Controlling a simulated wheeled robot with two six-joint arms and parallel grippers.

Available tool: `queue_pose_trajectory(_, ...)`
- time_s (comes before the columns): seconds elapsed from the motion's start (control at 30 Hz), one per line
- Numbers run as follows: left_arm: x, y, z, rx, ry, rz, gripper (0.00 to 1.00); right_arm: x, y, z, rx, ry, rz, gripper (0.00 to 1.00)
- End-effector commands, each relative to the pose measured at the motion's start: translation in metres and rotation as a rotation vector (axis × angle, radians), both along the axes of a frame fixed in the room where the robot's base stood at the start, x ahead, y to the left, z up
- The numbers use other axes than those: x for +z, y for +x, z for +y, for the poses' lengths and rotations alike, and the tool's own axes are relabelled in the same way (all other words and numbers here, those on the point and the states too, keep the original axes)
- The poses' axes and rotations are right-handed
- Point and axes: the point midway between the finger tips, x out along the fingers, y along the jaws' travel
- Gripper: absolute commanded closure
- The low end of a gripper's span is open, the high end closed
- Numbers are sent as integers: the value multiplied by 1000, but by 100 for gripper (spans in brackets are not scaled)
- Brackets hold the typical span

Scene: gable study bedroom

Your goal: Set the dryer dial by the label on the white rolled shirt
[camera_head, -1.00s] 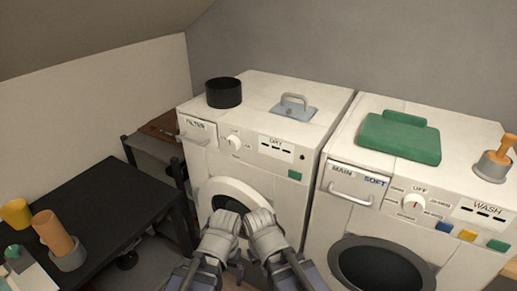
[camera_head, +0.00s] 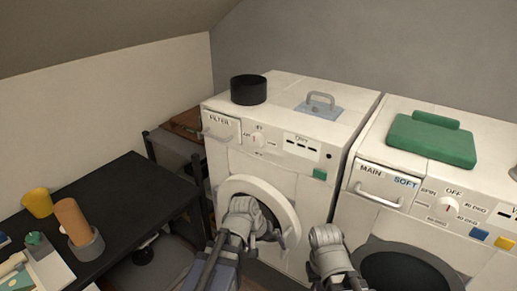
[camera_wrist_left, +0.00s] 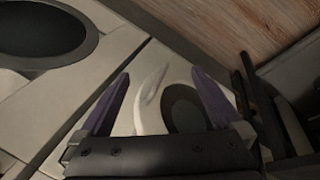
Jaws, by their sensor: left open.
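The white dryer (camera_head: 240,170) stands at centre left in the head view. Its small white dial (camera_head: 258,140) is on the front panel, right of the FILTER drawer (camera_head: 220,127); the printing around it is too small to read. My left gripper (camera_head: 275,240) is in front of the dryer's round door, below the dial and apart from it. In the left wrist view its two purple fingers (camera_wrist_left: 160,75) are spread and empty, with the dryer's round door (camera_wrist_left: 185,108) behind them. My right gripper (camera_head: 325,236) is to the right; its fingers are hidden. I cannot make out the white rolled shirt.
A black pot (camera_head: 248,90) and a grey-handled plate (camera_head: 318,106) are on the dryer top. The washer (camera_head: 345,195) stands close on the right, with a green folded cloth (camera_head: 430,142) on top. A black table (camera_head: 130,190) at left holds a yellow cup (camera_head: 38,202).

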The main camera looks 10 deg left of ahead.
Motion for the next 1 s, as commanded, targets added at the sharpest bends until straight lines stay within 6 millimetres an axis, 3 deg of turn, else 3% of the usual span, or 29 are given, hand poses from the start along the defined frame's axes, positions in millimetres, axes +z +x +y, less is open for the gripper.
queue_pose_trajectory(0.17, 16, 41, 2, 260, -237, -71, 0, -6, 0, 0, 0, 0, 0, 100)
queue_pose_trajectory(0.27, 36, 69, 4, 447, -428, -106, 0, -8, 0, 0, 0, 0, 0, 100)
queue_pose_trajectory(0.43, 99, 128, 26, 871, -916, -122, 0, -8, 0, 0, 0, 0, 0, 100)
queue_pose_trajectory(0.6, 159, 168, 76, 1233, -1418, -50, 0, -8, 0, 0, 0, 0, 0, 100)
queue_pose_trajectory(0.8, 192, 185, 126, 1450, -1789, 55, 0, -8, 0, 0, 0, 0, 0, 100)
queue_pose_trajectory(1.0, 200, 187, 139, 1500, -1888, 92, 0, -8, 0, 0, 0, 0, 0, 100)
